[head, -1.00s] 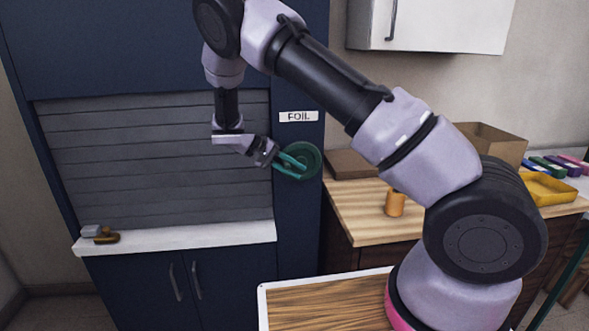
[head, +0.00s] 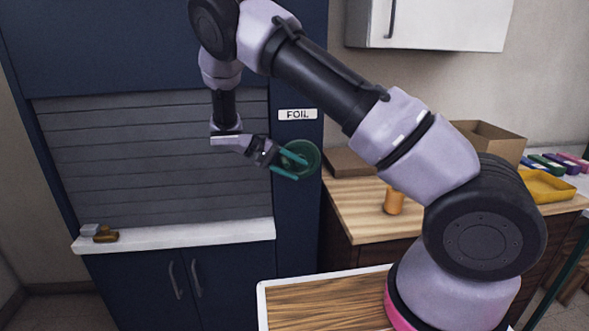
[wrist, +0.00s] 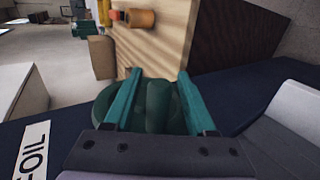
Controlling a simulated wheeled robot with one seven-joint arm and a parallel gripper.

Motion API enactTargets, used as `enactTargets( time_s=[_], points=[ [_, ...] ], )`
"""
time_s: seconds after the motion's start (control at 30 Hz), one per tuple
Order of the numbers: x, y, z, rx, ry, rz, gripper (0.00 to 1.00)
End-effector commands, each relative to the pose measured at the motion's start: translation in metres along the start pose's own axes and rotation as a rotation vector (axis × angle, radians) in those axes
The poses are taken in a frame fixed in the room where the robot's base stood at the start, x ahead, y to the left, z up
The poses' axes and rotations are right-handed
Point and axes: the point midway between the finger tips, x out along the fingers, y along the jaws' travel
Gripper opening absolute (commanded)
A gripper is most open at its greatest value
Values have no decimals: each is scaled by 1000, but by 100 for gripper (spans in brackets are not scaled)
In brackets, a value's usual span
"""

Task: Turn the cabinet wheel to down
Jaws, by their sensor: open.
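The cabinet wheel (head: 311,157) is a round dark green wheel on the right post of the dark blue cabinet, below a white FOIL label (head: 297,114). My gripper (head: 290,164) has teal fingers and is in front of the wheel, covering its left part. In the wrist view the fingers (wrist: 158,95) are spread, with the raised middle part of the wheel (wrist: 158,108) showing between them. I cannot tell whether either finger touches the wheel. The grey slatted shutter (head: 150,160) is down to the white ledge.
A small brown and grey object (head: 101,233) lies on the white ledge (head: 180,236) at the left. A wooden counter (head: 355,215) at the right holds an orange cylinder (head: 394,201), a cardboard box (head: 490,140) and a yellow tray (head: 548,187).

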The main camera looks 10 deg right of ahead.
Motion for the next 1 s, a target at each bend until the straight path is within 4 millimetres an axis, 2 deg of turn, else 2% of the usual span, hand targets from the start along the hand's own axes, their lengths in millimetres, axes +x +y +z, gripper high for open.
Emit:
enactTargets(
  time_s=[0.17,0.4,0.6,0.77,1.0],
  points=[
    [-19,0,-1,1,4,-2,56],
    [-68,-1,-1,1,5,-1,56],
    [-97,-1,0,0,2,0,56],
    [-106,-1,0,-1,0,1,56],
    [-107,0,0,-1,-1,1,56]
  ],
)
